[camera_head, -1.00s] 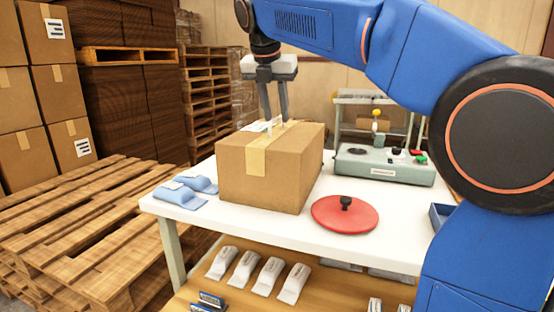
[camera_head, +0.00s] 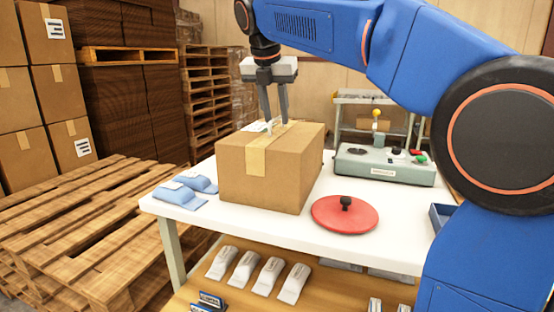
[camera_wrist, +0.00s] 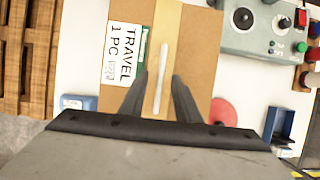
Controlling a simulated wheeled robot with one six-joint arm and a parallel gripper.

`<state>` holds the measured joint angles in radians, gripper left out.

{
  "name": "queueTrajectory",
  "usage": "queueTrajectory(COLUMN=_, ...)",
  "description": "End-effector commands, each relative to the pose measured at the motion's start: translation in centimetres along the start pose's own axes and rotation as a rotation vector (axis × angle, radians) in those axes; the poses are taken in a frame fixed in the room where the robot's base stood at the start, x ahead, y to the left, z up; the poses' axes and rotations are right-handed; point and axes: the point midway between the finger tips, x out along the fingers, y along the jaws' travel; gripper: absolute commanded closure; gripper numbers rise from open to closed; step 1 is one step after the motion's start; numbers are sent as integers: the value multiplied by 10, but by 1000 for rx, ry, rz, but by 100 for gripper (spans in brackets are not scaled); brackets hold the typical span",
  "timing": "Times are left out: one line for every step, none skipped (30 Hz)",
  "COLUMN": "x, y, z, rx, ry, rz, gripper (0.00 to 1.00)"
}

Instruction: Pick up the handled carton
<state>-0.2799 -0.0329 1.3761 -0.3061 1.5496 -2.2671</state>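The handled carton (camera_head: 245,178) is a closed brown box with a tape strip, upright on the white table (camera_head: 395,224). Its top also shows in the wrist view (camera_wrist: 199,55). A thin pale handle (camera_wrist: 162,70) runs along the tape on top. Beside it is a white label (camera_wrist: 117,52) reading "TRAVEL 1 PC". My gripper (camera_head: 277,121) points down over the carton's top. In the wrist view my gripper (camera_wrist: 161,77) has its fingers apart, one on each side of the handle, with gaps showing. Whether the tips touch the carton cannot be told.
Blue pouches (camera_head: 176,194) lie left of the carton. A red disc with a black knob (camera_head: 345,217) lies to its right. A green-grey machine (camera_head: 385,168) stands behind right. White pouches (camera_head: 268,275) lie on the lower shelf. A wooden pallet (camera_head: 80,225) is at left.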

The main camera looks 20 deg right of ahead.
Motion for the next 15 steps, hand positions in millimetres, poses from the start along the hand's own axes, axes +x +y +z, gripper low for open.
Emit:
queueTrajectory(x=0, y=0, z=0, rx=0, ry=0, rz=0, gripper=70)
queueTrajectory(x=0, y=0, z=0, rx=0, ry=0, rz=0, gripper=78)
queueTrajectory(x=0, y=0, z=0, rx=0, ry=0, rz=0, gripper=87)
queueTrajectory(x=0, y=0, z=0, rx=0, ry=0, rz=0, gripper=94)
queueTrajectory(x=0, y=0, z=0, rx=0, ry=0, rz=0, gripper=100)
queueTrajectory(x=0, y=0, z=0, rx=0, ry=0, rz=0, gripper=100)
queueTrajectory(x=0, y=0, z=0, rx=0, ry=0, rz=0, gripper=100)
queueTrajectory(x=0, y=0, z=0, rx=0, ry=0, rz=0, gripper=100)
queueTrajectory(x=0, y=0, z=0, rx=0, ry=0, rz=0, gripper=100)
queueTrajectory(x=0, y=0, z=0, rx=0, ry=0, rz=0, gripper=100)
queueTrajectory(x=0, y=0, z=0, rx=0, ry=0, rz=0, gripper=100)
queueTrajectory(x=0, y=0, z=0, rx=0, ry=0, rz=0, gripper=100)
queueTrajectory(x=0, y=0, z=0, rx=0, ry=0, rz=0, gripper=100)
queueTrajectory(x=0, y=0, z=0, rx=0, ry=0, rz=0, gripper=100)
queueTrajectory(x=0, y=0, z=0, rx=0, ry=0, rz=0, gripper=100)
